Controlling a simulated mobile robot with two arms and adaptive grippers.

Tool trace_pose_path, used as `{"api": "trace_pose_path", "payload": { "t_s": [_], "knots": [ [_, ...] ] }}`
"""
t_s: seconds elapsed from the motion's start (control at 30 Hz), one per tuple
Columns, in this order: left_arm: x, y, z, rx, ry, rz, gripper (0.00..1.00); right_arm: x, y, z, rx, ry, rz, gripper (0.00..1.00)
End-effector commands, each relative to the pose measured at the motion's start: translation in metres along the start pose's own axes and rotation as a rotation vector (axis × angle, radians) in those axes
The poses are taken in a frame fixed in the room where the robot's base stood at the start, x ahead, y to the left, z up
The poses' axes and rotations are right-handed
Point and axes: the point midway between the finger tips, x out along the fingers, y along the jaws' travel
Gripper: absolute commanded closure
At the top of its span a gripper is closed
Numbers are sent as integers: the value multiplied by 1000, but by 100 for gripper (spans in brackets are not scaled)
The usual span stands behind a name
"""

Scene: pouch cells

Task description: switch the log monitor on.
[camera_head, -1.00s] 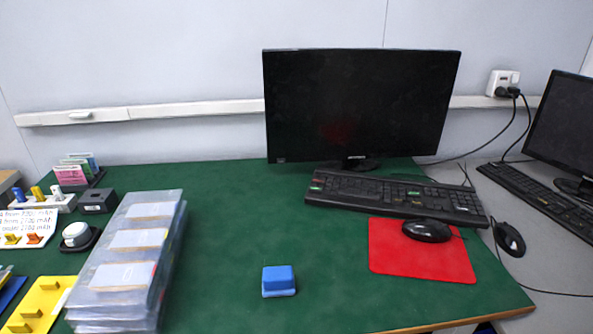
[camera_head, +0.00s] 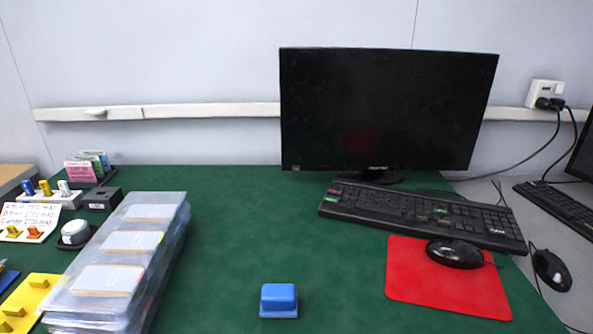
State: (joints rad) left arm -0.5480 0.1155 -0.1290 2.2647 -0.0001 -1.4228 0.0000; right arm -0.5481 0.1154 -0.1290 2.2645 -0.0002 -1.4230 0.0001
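A black monitor (camera_head: 386,112) stands at the back of the green table, and its screen is dark. Its stand (camera_head: 372,176) rests on the table behind the keyboard. Neither of my grippers is in view.
A black keyboard (camera_head: 420,214), red mat (camera_head: 430,292) and mouse (camera_head: 454,253) lie in front of the monitor. A blue block (camera_head: 279,298) sits at front centre. Stacked clear pouches (camera_head: 131,243) lie left. A socket (camera_head: 545,93) with plugs is on the wall. The table's centre is clear.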

Motion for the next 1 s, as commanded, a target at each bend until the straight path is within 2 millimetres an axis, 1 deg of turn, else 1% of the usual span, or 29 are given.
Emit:
{"api": "trace_pose_path", "payload": {
  "t_s": [0.03, 0.07, 0.37, 0.4, 1.0],
  "knots": [
    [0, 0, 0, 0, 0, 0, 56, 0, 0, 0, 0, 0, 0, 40],
    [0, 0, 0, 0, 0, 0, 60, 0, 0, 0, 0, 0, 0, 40],
    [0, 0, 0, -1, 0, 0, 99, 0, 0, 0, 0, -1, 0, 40],
    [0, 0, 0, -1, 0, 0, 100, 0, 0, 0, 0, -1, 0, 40],
    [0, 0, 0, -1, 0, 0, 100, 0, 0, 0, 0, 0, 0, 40]
  ]
}}
